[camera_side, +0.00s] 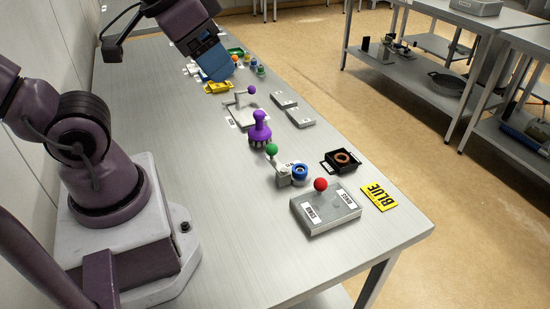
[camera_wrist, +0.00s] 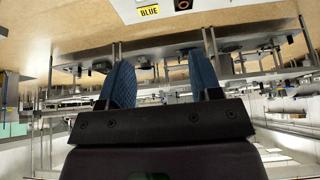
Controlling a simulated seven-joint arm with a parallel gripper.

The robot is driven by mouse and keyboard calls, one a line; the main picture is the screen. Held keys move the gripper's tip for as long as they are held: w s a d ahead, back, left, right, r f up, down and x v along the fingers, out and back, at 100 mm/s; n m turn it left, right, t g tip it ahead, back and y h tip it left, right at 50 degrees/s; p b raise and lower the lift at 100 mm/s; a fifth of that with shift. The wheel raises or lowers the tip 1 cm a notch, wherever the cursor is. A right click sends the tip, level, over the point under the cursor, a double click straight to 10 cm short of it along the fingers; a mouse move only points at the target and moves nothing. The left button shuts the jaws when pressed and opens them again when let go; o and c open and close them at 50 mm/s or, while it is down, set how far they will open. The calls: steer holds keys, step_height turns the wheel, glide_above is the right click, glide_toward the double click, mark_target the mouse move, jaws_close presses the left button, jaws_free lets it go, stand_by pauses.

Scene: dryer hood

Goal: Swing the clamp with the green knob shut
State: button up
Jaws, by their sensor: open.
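The clamp with the green knob (camera_side: 271,149) stands on the bench near its middle right in the side view. Its knob is on a handle that sticks up and leans left from the small grey body (camera_side: 284,176). A blue ring-like part (camera_side: 299,171) sits at its right side; I cannot tell how the two are joined. My gripper (camera_side: 214,66) is raised over the far part of the bench, well away from this clamp. In the wrist view my gripper (camera_wrist: 162,80) shows two blue fingers spread apart with nothing between them. The clamp cannot be made out there.
A purple knobbed piece (camera_side: 260,129) and a lever with a purple knob (camera_side: 252,90) stand behind the clamp. A grey box with a red knob (camera_side: 325,209), a black box (camera_side: 340,161) and a yellow BLUE sign (camera_side: 379,196) lie nearby. The bench left of them is clear.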

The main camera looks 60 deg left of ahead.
steer(key=n+g+y, duration=0.2)
steer(key=n+g, duration=0.1)
steer(key=g, duration=0.3)
glide_toward(272, 145)
steer(key=f, duration=0.3)
steer(key=a+f, duration=0.1)
steer(key=f, duration=0.6)
steer(key=shift+s+a+f, duration=0.15)
steer(key=shift+a, duration=0.2)
